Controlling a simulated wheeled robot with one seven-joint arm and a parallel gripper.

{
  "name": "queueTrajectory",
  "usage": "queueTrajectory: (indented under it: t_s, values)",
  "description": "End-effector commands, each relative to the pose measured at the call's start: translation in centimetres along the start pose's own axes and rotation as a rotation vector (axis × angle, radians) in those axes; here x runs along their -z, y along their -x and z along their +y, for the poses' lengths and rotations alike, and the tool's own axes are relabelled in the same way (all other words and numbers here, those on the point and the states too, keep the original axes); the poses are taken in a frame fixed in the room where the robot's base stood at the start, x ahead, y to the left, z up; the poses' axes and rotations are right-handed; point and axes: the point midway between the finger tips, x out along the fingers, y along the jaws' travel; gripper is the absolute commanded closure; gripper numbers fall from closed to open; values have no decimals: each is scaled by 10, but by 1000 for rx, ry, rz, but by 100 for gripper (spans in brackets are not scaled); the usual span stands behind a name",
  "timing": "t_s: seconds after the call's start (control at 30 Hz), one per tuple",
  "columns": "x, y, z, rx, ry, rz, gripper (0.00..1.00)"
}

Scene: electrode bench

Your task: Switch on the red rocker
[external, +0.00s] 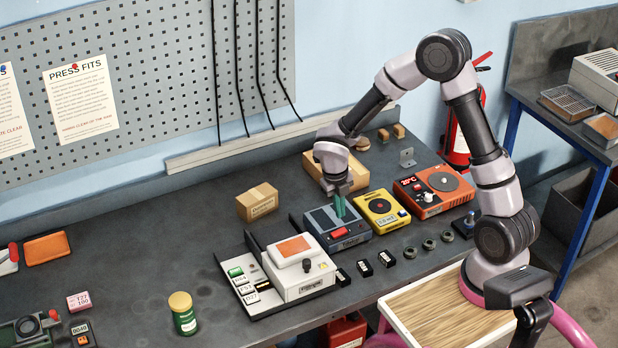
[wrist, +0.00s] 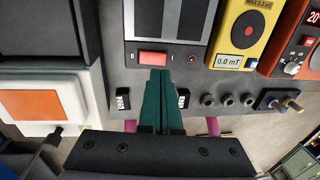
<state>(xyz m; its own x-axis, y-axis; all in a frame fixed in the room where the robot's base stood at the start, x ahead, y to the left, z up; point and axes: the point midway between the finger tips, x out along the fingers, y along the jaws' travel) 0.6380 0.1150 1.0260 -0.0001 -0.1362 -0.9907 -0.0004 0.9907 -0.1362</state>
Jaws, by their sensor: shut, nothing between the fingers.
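The red rocker (external: 339,232) is set in the front part of a dark grey box (external: 352,241) with a pale panel on top. In the wrist view the rocker (wrist: 153,58) is a wide red bar with small marks at its two ends; I cannot tell which side is pressed. My gripper (external: 340,214) has green fingers, shut and empty, pointing down over the box. In the wrist view the fingertips (wrist: 157,70) appear just below the rocker's near edge, slightly right of its middle. I cannot tell whether they touch anything.
A yellow meter (external: 380,208) and an orange-red hotplate (external: 433,191) stand to the right. A white unit with an orange pad (external: 297,268) stands at the left front. Small black blocks (external: 364,268) and round knobs (external: 429,244) line the front. A cardboard box (external: 258,203) sits behind left.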

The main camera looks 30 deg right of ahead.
Motion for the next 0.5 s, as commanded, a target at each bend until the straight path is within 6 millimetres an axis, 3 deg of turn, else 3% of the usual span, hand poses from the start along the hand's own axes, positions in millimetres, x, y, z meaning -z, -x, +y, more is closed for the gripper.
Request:
queueTrajectory:
  t_s: [0.2, 0.5]
  values:
    - [1, -38, 0, 2, 2, 3, 100]
    - [0, -55, 0, 0, 0, 0, 100]
